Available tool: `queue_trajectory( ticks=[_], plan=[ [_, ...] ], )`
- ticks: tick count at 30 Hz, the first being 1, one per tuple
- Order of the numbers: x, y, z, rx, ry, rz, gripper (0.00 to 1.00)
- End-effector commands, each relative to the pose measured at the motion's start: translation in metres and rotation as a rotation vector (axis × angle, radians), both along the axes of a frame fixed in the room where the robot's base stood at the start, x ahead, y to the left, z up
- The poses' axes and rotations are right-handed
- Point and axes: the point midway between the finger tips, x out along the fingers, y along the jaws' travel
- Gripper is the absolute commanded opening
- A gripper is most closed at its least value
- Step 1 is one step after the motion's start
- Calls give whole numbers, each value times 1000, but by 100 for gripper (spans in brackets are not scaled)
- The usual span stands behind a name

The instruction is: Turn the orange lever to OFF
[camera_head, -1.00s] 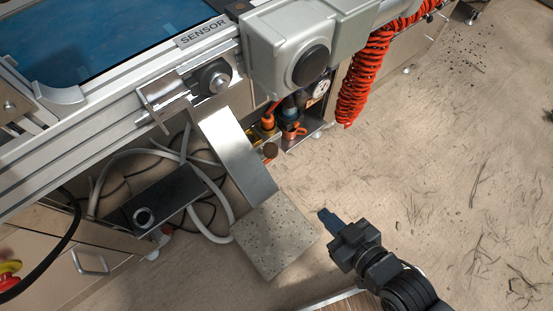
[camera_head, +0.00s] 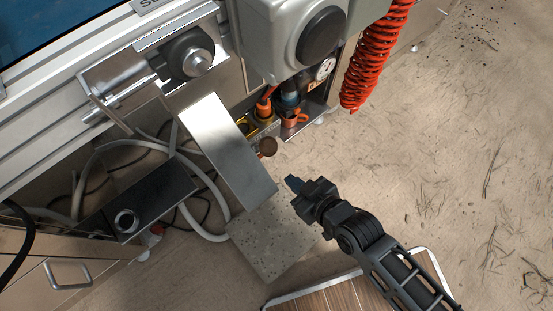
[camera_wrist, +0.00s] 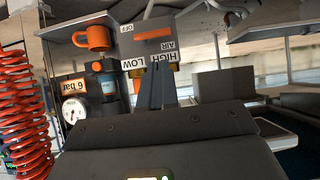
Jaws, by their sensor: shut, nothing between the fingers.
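The orange lever (camera_wrist: 153,34) shows in the wrist view as a horizontal bar on a grey panel (camera_wrist: 130,48). An OFF label (camera_wrist: 127,28) is at its upper left, and AIR, HIGH and LOW labels are below it. My gripper (camera_wrist: 157,88) is shut and empty, its fingers pointing at the panel below the lever and apart from it. In the head view my gripper (camera_head: 292,183) is over the floor, to the lower right of the valve area. I cannot clearly make out the lever there.
An orange mug (camera_wrist: 93,38) and a pressure gauge (camera_wrist: 71,112) are left of the panel. A red coiled hose (camera_head: 375,55) hangs at the machine's right. A metal chute (camera_head: 225,150) and stone block (camera_head: 272,238) lie left of my gripper. The floor at right is open.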

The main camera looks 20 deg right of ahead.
Motion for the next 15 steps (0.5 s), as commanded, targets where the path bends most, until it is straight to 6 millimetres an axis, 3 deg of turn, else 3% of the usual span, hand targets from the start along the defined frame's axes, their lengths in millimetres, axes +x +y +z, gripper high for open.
queue_trajectory(
  ticks=[15],
  plan=[
    [70, 29, -54, 1, -2, 0, 0]
  ],
)
